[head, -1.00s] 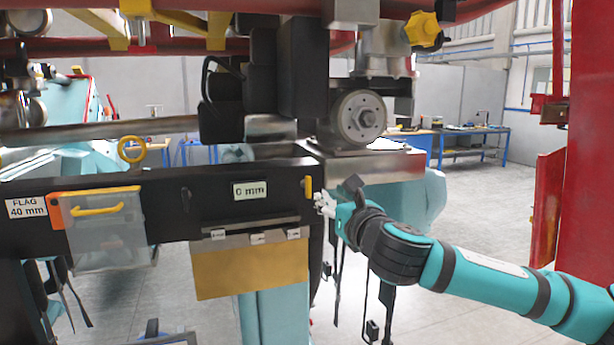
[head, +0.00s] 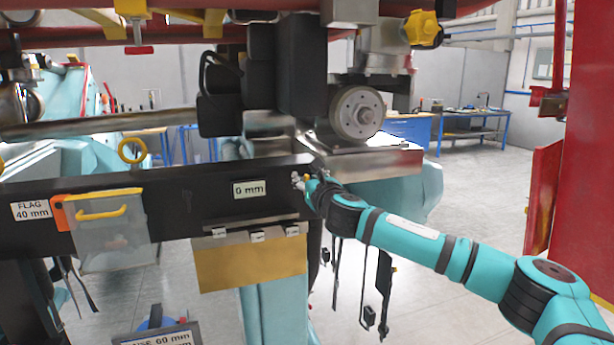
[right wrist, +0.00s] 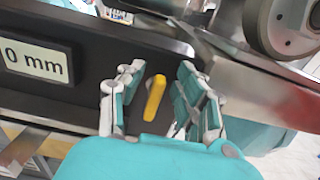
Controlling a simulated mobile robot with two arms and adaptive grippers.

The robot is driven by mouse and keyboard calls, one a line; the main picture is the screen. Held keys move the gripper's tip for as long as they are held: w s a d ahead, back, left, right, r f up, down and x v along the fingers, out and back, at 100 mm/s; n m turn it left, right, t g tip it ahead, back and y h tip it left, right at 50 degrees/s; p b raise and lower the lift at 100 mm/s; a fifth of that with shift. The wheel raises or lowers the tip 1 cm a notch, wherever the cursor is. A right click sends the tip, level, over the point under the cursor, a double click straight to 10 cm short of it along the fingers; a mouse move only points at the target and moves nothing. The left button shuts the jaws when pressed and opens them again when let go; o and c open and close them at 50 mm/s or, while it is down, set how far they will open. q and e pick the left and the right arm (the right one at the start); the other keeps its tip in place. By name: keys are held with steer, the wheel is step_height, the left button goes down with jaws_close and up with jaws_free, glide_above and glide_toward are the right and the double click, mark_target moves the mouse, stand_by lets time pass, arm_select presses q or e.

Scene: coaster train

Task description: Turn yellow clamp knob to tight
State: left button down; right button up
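A small yellow knob (right wrist: 155,97), shaped like a short bar, sits on the face of the black beam (right wrist: 95,88), right of the "0 mm" display (right wrist: 35,60). It stands nearly upright, leaning slightly, in the right wrist view. My right gripper (right wrist: 160,75) is open, with one finger on each side of the knob and visible gaps on both sides. In the head view my right gripper (head: 299,181) is at the right end of the beam and mostly hides the knob. My left gripper is not in view.
A yellow star-shaped knob (head: 423,28) hangs at the upper right. A metal wheel (head: 357,113) sits above the beam's right end. A clear box with a yellow handle (head: 100,212) and a brass plate (head: 250,264) hang on the beam. Floor at right is clear.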

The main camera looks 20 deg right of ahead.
jaws_close()
stand_by(0.5)
steer(key=m, duration=0.3)
steer(key=shift+d+p, duration=0.2)
steer(key=shift+p, duration=0.2)
steer(key=shift+d+f+m, duration=0.25)
steer(key=shift+m, duration=2.2)
steer(key=shift+d+f+m, duration=0.25)
steer(key=shift+d+m, duration=0.05)
steer(key=shift+m, duration=2.2)
steer(key=shift+d+f+m, duration=0.25)
steer(key=shift+m, duration=2.2)
